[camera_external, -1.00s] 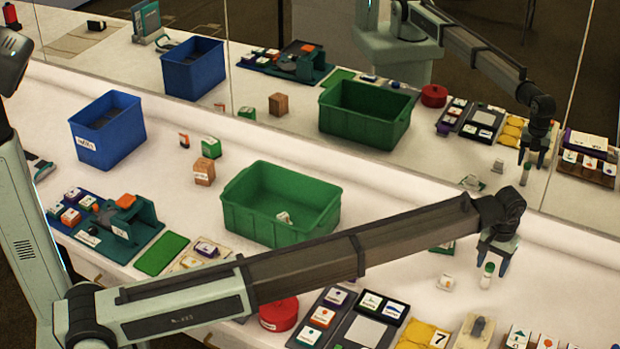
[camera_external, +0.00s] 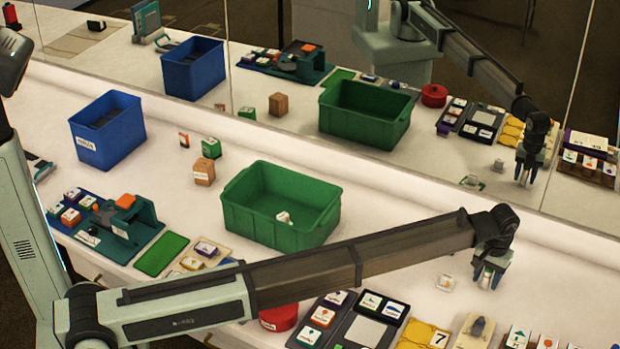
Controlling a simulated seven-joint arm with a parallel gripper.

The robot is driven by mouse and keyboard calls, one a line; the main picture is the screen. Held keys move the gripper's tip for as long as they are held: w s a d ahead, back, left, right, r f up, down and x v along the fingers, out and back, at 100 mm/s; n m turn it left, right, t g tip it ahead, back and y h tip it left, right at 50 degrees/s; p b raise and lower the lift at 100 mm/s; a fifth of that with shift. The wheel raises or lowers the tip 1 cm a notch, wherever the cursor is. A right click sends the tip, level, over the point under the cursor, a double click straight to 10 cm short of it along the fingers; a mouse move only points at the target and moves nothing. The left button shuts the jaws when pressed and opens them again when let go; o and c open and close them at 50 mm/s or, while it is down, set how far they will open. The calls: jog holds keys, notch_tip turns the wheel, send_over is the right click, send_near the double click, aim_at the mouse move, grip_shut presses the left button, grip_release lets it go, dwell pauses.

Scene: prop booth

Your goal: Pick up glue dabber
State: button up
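The likely glue dabber (camera_external: 486,281) is a small white bottle standing upright on the white table at the right; its green cap is mostly hidden by my gripper. My gripper (camera_external: 488,284) points down over it, with one finger on each side of the bottle. The fingers look spread, and I see no clear contact with the bottle. The mirror behind the table repeats my gripper low over the table.
A small whitish block (camera_external: 444,283) lies just left of my gripper. A green bin (camera_external: 262,222) holding a small white item stands in the middle. Trays of labelled blocks and a yellow pad (camera_external: 417,336) line the front edge. A blue bin (camera_external: 105,150) stands farther left.

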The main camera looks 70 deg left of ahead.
grip_shut()
jog(key=shift+r, duration=0.1)
